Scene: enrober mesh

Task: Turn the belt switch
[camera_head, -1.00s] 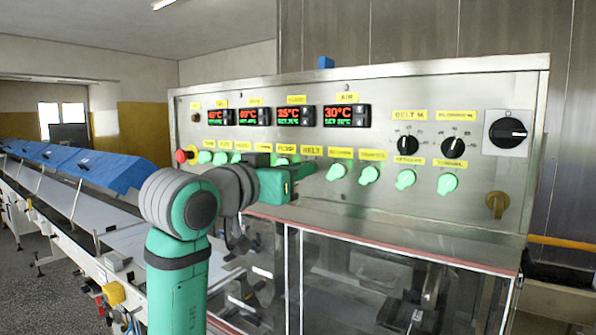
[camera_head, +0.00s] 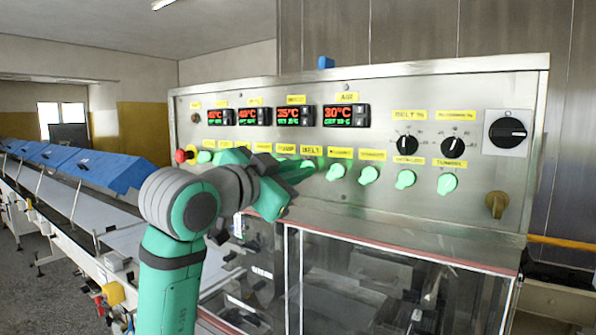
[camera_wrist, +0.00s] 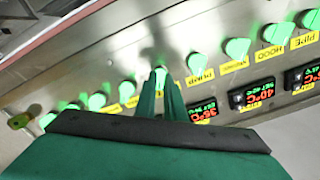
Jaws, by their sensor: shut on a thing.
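The belt switch (camera_wrist: 160,73) is a round green lit knob between the tips of my gripper (camera_wrist: 160,84) in the wrist view. The gripper's two green fingers are shut on it. Its own label is hidden behind the fingers in that view; the knob beside it is marked PUMP. In the head view my gripper (camera_head: 303,170) is at the panel just under the yellow BELT label (camera_head: 311,150) and mostly hides the switch, so its turn angle is hard to read.
The steel control panel (camera_head: 400,90) carries more green knobs on both sides, such as this one (camera_head: 337,171) close to the right. Red displays (camera_head: 346,115) are above. Glazed doors lie below, and a conveyor with blue covers (camera_head: 95,165) is at the left.

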